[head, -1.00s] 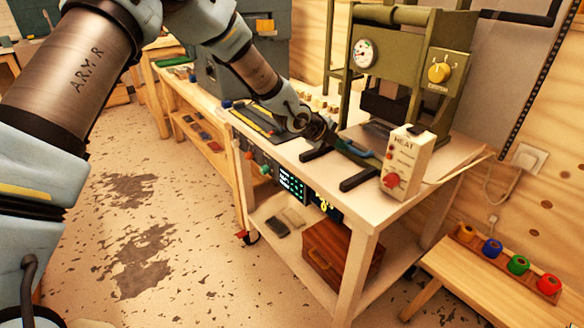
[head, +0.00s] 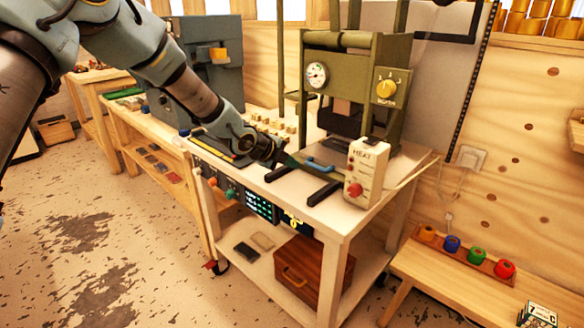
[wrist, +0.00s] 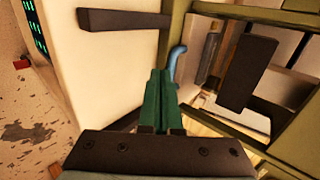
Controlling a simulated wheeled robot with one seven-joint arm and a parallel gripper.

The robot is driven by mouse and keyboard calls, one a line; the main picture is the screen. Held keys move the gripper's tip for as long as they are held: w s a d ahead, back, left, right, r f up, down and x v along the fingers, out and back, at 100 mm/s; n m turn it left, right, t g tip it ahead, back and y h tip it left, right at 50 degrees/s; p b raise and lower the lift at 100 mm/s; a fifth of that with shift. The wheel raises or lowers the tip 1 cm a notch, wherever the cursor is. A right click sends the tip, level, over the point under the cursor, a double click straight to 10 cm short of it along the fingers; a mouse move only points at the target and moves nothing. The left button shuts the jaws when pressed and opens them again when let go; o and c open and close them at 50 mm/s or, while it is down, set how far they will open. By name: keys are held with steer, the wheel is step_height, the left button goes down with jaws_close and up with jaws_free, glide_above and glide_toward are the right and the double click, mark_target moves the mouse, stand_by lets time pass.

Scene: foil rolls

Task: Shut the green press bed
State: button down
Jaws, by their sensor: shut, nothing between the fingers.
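The green press (head: 345,72) stands on the white cart, an olive frame with a gauge and a yellow knob. Its bed (head: 338,144) is low in the frame, with a blue handle (head: 320,166) at the front. Two dark rails (head: 324,192) stick out towards the cart's front edge. My gripper (head: 296,162) is just left of the handle. In the wrist view my shut green fingers (wrist: 157,75) are beside the curved blue handle (wrist: 177,64); I cannot tell whether they touch it. How far out the bed sits is hard to see.
A cream heat box (head: 365,172) stands at the cart's (head: 340,222) right front corner. A grey-blue machine (head: 205,70) is behind my arm. A low bench with coloured rolls (head: 477,257) is at the right. Open floor (head: 110,250) lies left of the cart.

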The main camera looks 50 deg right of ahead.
steer(key=v, duration=0.8)
steer(key=shift+a+r+b, duration=0.2)
steer(key=shift+a+b, duration=0.15)
steer(key=w+a+f+n+t+y, duration=0.1)
steer(key=w+a+n+t+y, duration=0.2)
steer(key=w+a+n, duration=0.75)
steer(key=w+a+n+t+y, duration=0.1)
steer(key=w+a+n+y, duration=0.15)
steer(key=a, duration=0.65)
steer(key=w+a+n+y, duration=0.1)
steer(key=a+n, duration=0.3)
steer(key=a, duration=0.5)
steer(key=w+a+n+t+y, duration=0.1)
steer(key=w+a+n, duration=0.15)
steer(key=a, duration=0.65)
steer(key=s+a+n+g+y, duration=0.1)
steer(key=s+a+n, duration=0.4)
steer(key=a+n, duration=0.3)
steer(key=s+a+r+n+g+y, duration=0.1)
steer(key=s+a+n+g, duration=0.1)
steer(key=s+a+n, duration=0.3)
steer(key=a+n, duration=0.3)
steer(key=a, duration=0.3)
steer(key=shift+p, duration=0.4)
steer(key=c, duration=1.6)
jaws_free()
steer(key=shift+a+y, duration=0.15)
steer(key=shift+y, duration=0.1)
